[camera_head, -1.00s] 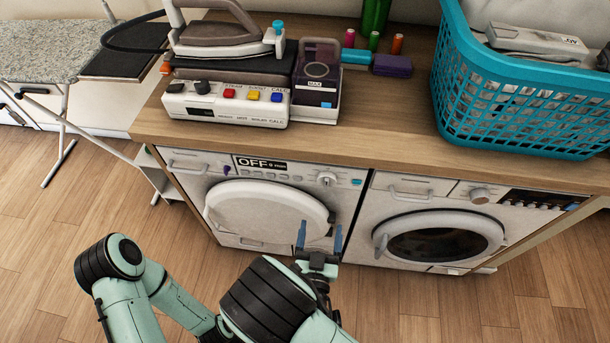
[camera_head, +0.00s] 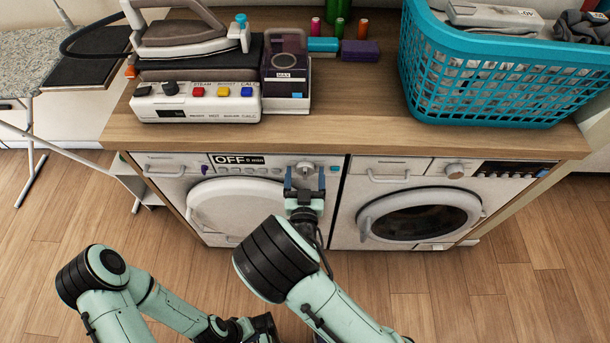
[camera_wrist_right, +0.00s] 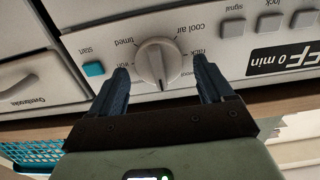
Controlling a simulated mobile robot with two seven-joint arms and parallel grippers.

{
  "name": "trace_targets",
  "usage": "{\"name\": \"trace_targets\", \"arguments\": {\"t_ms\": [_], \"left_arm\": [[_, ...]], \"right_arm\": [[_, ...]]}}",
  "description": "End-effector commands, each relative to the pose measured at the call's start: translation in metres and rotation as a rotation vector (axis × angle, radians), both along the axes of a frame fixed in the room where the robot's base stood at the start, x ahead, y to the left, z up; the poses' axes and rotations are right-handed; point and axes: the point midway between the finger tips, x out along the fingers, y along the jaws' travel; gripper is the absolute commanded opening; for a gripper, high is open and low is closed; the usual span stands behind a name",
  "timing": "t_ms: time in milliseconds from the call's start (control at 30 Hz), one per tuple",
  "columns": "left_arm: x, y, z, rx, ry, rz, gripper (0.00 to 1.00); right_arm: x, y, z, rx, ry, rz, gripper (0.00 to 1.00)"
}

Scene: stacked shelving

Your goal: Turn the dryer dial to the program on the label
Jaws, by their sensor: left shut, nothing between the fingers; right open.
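The dryer (camera_head: 165,168) is the left white machine under the counter. Its display (camera_head: 235,160) reads OFF 0 min. Its round grey-white dial (camera_head: 305,168) is at the panel's right side. In the right wrist view the dial (camera_wrist_right: 158,62) appears upside down, ringed by words including "timed", "cool air", "rack". My right gripper (camera_head: 305,182) is open, its blue fingers on either side of the dial, apparently apart from it. My left gripper (camera_head: 262,328) is shut and empty, low at the bottom. A white item with dark print (camera_head: 495,15) lies in the basket; its text is unreadable.
A second front-loading machine (camera_head: 345,225) stands to the right, with its own knob (camera_head: 455,171). A blue start button (camera_wrist_right: 93,69) is beside the dial. The wooden counter (camera_head: 350,120) holds an iron station (camera_head: 195,105) and a teal basket (camera_head: 480,90).

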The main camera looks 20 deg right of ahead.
Motion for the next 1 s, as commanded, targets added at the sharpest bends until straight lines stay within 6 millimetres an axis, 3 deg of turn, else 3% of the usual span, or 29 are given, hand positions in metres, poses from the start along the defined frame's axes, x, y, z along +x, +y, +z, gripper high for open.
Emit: {"name": "trace_targets", "arguments": {"t_ms": [200,367,733,1000], "left_arm": [[-0.0001,-0.0001,-0.0001,0.000,0.000,0.000,0.00],[-0.0001,-0.0002,-0.0001,0.000,0.000,0.000,0.00],[-0.0005,-0.0001,0.0021,-0.001,0.002,-0.001,0.00],[-0.0027,-0.0002,0.0083,-0.002,0.011,-0.002,0.00]], "right_arm": [[0.0002,-0.0002,-0.0001,0.000,0.000,0.000,0.80],[0.0000,-0.0001,-0.0001,0.000,0.000,0.000,0.28],[-0.0001,0.0003,0.0002,-0.044,0.014,0.000,0.27],[-0.0001,0.0015,0.0004,-0.208,0.061,-0.001,0.27]]}}
